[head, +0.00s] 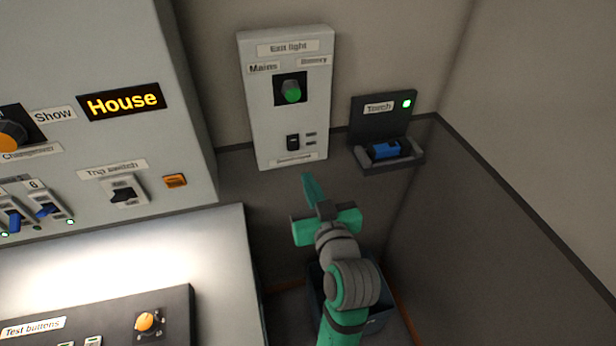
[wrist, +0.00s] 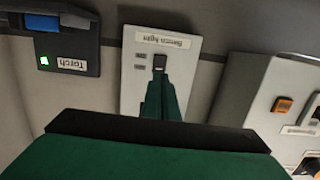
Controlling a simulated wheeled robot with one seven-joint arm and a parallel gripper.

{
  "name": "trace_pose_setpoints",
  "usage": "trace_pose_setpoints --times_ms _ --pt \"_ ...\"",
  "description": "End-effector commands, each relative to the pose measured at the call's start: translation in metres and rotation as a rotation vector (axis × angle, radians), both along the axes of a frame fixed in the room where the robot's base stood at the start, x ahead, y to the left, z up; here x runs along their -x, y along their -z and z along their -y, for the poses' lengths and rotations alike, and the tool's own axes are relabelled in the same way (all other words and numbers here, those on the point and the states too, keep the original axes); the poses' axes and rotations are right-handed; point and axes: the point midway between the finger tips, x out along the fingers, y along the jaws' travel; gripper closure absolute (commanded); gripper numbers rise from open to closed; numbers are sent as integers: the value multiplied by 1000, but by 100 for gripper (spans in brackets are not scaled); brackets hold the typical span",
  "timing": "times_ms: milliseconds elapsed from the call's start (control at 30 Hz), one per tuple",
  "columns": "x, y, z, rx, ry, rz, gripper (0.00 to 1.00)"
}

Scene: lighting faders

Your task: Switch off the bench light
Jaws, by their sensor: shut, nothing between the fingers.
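The bench light switch (head: 292,142) is a small black rocker low on a pale wall panel (head: 262,115). Its label (head: 294,158) is too small to read in the head view; in the wrist view the label (wrist: 163,40) reads "Bench light" upside down. The rocker also shows in the wrist view (wrist: 159,61), just beyond my fingertips. My green gripper (head: 308,180) is shut and empty, pointing at the panel from below and slightly right of the switch in the head view. I cannot tell whether the tips touch it. The rocker's position is too small to read.
Above the rocker is a green "Exit light" knob (head: 291,92). A torch holder (head: 383,128) with a blue torch (head: 384,150) is to the right. A large console (head: 100,60) with a trip switch (head: 126,192) is at left. A bright patch lights the bench (head: 150,250).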

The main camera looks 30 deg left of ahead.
Motion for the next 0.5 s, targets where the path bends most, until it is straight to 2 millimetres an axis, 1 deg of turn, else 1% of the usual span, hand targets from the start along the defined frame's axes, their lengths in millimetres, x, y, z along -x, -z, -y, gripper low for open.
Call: trace_pose_setpoints --times_ms 33,300,500 --pt "-5 1 -8 2 -3 -1 100" --pt "-36 7 -49 1 -7 0 100" --pt "-60 11 -71 1 -1 -1 100"
